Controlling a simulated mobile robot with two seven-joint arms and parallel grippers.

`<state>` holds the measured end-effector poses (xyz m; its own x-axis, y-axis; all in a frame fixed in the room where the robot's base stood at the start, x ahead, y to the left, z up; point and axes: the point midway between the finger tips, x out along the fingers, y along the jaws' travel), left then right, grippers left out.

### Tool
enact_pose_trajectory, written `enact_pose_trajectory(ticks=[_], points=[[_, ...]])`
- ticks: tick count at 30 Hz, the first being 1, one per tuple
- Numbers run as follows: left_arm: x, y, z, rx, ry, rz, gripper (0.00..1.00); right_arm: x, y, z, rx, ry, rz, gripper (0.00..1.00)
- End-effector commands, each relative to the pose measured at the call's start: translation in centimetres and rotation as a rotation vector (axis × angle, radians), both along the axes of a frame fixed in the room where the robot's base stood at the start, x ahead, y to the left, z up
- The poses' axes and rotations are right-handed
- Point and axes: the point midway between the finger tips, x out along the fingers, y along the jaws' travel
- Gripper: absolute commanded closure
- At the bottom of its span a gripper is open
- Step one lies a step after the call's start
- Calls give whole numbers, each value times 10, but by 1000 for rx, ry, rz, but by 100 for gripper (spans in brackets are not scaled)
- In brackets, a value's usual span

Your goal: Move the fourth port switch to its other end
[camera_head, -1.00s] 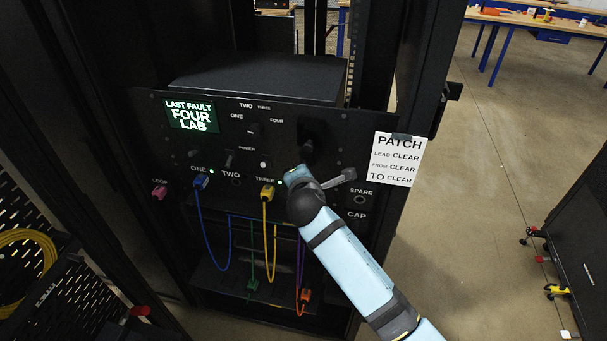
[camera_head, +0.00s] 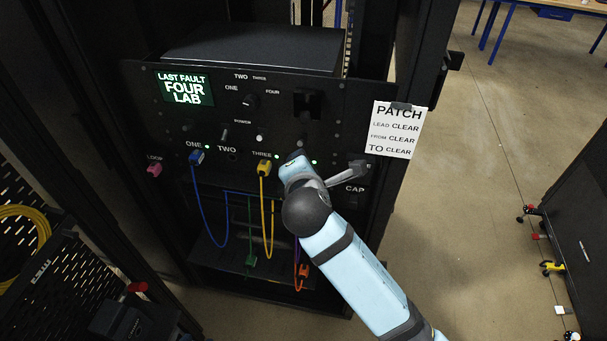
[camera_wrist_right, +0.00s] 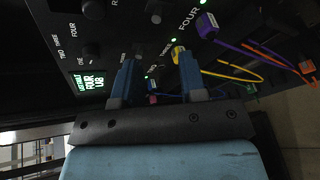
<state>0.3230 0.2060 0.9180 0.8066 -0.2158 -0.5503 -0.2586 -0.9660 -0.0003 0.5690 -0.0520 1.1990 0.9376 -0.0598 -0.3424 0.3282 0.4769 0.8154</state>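The black panel (camera_head: 140,95) has a row of port switches above ports labelled ONE to FOUR. In the right wrist view the fourth port switch (camera_wrist_right: 155,11) is a small lever with a pale tip, at the top edge beside the label FOUR; which end it rests at is hard to tell. A purple plug (camera_wrist_right: 207,26) sits in port four. My right gripper (camera_wrist_right: 157,62) is open, its two blue-grey fingers apart, with nothing seen held. In the head view my right gripper (camera_head: 294,159) is in front of the fourth port and hides it. My left gripper is out of view.
A yellow plug (camera_head: 264,169) and a blue plug (camera_head: 196,157) with hanging cables are left of my right gripper. A selector knob (camera_head: 248,101) and a lit display (camera_head: 185,88) are higher up. A white PATCH card (camera_head: 396,130) hangs at the right.

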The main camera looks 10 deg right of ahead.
Motion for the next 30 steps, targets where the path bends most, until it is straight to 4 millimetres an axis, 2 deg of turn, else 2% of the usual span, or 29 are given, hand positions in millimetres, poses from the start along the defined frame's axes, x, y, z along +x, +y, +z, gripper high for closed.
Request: enact_pose_trajectory(ticks=[3,7,23,26,29,30], points=[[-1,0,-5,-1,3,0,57,-17,1,5,0,-1,0,62],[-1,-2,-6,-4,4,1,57,-26,1,9,0,0,0,62],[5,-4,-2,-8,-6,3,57,-29,1,10,1,2,-1,62],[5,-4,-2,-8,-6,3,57,-33,-6,2,49,28,-24,62],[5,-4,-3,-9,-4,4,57,-50,-29,-23,203,113,-104,62],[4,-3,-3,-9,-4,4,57,-61,-43,-38,295,162,-157,62]])
